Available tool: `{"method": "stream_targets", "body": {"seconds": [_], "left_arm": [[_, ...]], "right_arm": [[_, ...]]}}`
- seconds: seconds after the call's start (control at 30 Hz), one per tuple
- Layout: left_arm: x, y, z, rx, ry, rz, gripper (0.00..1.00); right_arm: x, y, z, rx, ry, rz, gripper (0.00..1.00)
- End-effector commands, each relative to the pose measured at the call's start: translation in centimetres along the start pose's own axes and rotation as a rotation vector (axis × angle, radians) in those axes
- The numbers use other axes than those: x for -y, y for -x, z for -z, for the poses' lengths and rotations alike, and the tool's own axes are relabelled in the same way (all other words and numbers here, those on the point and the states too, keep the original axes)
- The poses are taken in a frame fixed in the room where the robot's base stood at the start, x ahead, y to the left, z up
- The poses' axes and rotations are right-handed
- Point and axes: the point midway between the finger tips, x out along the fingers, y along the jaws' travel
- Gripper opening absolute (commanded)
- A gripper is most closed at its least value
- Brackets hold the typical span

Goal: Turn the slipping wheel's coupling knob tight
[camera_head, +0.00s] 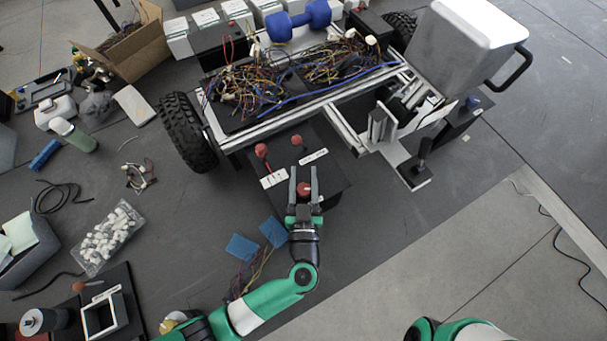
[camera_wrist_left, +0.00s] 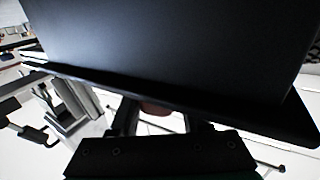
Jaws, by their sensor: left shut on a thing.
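The robot chassis carries a black wheel (camera_head: 188,132) at its left side and another black wheel (camera_head: 402,28) at its far right. A black panel (camera_head: 330,181) with white labels stands in front of the chassis. Two red knobs, a left one (camera_head: 262,150) and a right one (camera_head: 296,140), stand apart on it. My left gripper (camera_head: 304,182) is shut on a third red knob (camera_head: 304,189) at the panel's front; this knob also shows partly in the left wrist view (camera_wrist_left: 155,108). Which wheel slips cannot be told. My right gripper is out of view.
Tangled wires (camera_head: 250,92) fill trays on the chassis, with a blue dumbbell-shaped part (camera_head: 297,21) behind. Blue pads (camera_head: 243,247) with wires lie left of my left forearm. A bag of white pieces (camera_head: 107,238) lies further left.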

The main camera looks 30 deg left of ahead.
Motion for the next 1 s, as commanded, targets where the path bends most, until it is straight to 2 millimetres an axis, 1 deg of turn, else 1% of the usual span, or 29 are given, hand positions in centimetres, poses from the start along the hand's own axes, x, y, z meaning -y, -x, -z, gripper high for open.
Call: {"method": "stream_targets", "body": {"seconds": [0.17, 0.2, 0.3, 0.5, 0.83, 0.87, 1.0], "left_arm": [[-0.1, -0.1, 1.0, 0.000, -0.007, -0.102, 0.00], [-0.2, 0.0, 1.0, 0.001, -0.006, -0.145, 0.00], [-0.5, 0.0, 0.7, 0.001, -0.004, -0.247, 0.00], [-1.0, 0.1, 0.2, -0.002, 0.001, -0.383, 0.00], [-1.2, 0.3, 0.1, 0.001, 0.001, -0.406, 0.00], [-1.2, 0.3, 0.1, 0.001, 0.001, -0.406, 0.48], [-1.2, 0.3, 0.1, 0.001, 0.000, -0.405, 0.73]], "right_arm": [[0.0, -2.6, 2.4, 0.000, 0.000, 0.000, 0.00], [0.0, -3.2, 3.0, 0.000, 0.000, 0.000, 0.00], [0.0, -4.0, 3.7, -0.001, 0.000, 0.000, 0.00], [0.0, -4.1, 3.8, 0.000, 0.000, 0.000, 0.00], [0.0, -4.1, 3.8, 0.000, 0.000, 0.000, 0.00], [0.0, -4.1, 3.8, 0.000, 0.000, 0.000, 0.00], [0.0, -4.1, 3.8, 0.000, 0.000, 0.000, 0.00]]}}
